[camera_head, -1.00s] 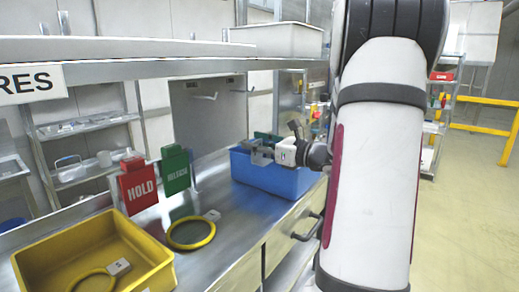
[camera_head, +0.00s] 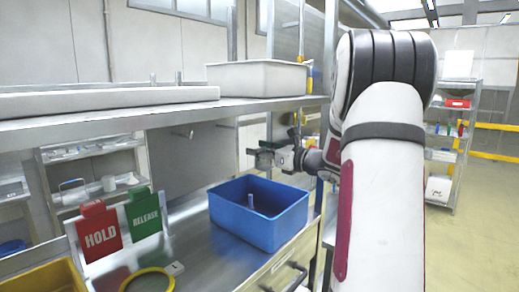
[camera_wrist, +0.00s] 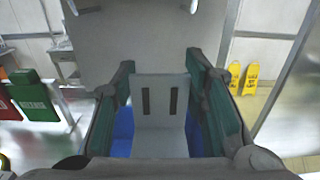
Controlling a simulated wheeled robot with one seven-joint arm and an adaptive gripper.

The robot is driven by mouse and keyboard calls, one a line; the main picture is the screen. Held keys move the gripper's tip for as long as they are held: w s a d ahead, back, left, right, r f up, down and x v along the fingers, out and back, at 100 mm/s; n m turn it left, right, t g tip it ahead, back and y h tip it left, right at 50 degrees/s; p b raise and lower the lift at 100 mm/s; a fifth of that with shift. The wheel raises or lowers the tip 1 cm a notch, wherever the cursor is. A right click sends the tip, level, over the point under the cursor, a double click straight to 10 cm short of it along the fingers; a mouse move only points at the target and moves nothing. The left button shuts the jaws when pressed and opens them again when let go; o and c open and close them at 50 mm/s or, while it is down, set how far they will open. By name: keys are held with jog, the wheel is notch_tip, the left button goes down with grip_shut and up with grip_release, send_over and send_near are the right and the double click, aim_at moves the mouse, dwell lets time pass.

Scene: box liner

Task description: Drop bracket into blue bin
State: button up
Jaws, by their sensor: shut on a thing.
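The bracket (camera_wrist: 160,115) is a light grey plate with two dark slots, held between the green-padded fingers of my gripper (camera_wrist: 160,62) in the wrist view. In the head view my gripper (camera_head: 264,157) is above the far right part of the blue bin (camera_head: 240,222), clear of its rim; the bracket is hard to make out there. The blue bin stands on the metal bench, with a small blue post inside. Parts of it show behind the bracket in the wrist view (camera_wrist: 122,131).
A red HOLD sign (camera_head: 100,233) and a green RELEASE sign (camera_head: 144,214) stand left of the bin. A yellow ring (camera_head: 148,281) and a yellow bin (camera_head: 45,279) are in front. A metal shelf (camera_head: 150,118) carrying a pale tray (camera_head: 256,78) runs above the bench.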

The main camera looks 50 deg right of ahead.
aim_at(261, 162)
jog(key=shift+f+b, duration=0.6)
jog(key=shift+f, duration=1.25)
jog(key=o, duration=1.3)
jog(key=shift+s, duration=0.1)
jog(key=s, duration=0.8)
jog(key=s+d, duration=0.1)
jog(key=s, duration=0.3)
jog(key=shift+w, duration=0.1)
